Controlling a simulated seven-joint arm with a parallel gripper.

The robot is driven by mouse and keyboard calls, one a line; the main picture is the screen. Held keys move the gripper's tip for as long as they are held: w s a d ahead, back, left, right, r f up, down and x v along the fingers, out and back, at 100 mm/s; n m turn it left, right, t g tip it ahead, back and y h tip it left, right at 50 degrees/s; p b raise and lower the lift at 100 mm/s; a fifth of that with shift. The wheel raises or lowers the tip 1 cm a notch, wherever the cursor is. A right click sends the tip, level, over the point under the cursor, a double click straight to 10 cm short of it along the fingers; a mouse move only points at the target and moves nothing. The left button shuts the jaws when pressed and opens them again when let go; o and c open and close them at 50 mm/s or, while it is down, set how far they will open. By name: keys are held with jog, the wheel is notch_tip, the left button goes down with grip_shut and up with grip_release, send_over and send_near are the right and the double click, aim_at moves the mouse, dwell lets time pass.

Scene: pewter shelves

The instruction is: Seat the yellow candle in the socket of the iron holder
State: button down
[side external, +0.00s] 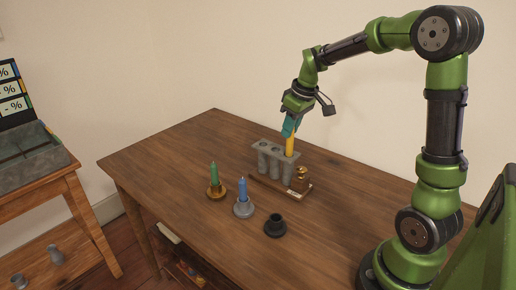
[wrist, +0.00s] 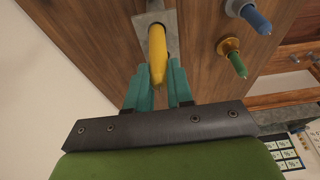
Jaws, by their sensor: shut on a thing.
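The yellow candle (side external: 290,146) stands upright with its lower end inside the right end of a grey rack (side external: 263,160) of several tubes. It also shows between the fingers in the wrist view (wrist: 157,55). My gripper (side external: 288,128) is above the rack, its teal fingers (wrist: 158,85) shut on the candle's upper part. The black iron holder (side external: 275,226) stands on the table nearer the camera, with its socket empty. It does not show clearly in the wrist view.
A green candle in a brass holder (side external: 216,190) and a blue candle in a pewter holder (side external: 243,210) stand left of the iron holder. A small brass object (side external: 300,181) sits beside the rack. The wooden table (side external: 190,150) is clear at the far left.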

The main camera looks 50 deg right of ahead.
notch_tip(320, 180, up, 3)
jog(key=shift+a+f, duration=0.1)
jog(key=a+n, duration=0.1)
jog(key=a, duration=0.2)
jog(key=n+g+y, duration=0.3)
jog(key=n, duration=1.4)
send_over(276, 224)
jog(key=w+d, duration=0.1)
notch_tip(276, 224, down, 5)
jog(key=f, duration=0.7)
jog(key=shift+d+f, duration=0.2)
jog(key=shift+f, duration=0.1)
jog(key=c, duration=1.4)
grip_release()
jog(key=shift+f, duration=0.15)
jog(key=shift+c, duration=0.2)
jog(key=o, duration=0.4)
jog(key=shift+o, duration=0.2)
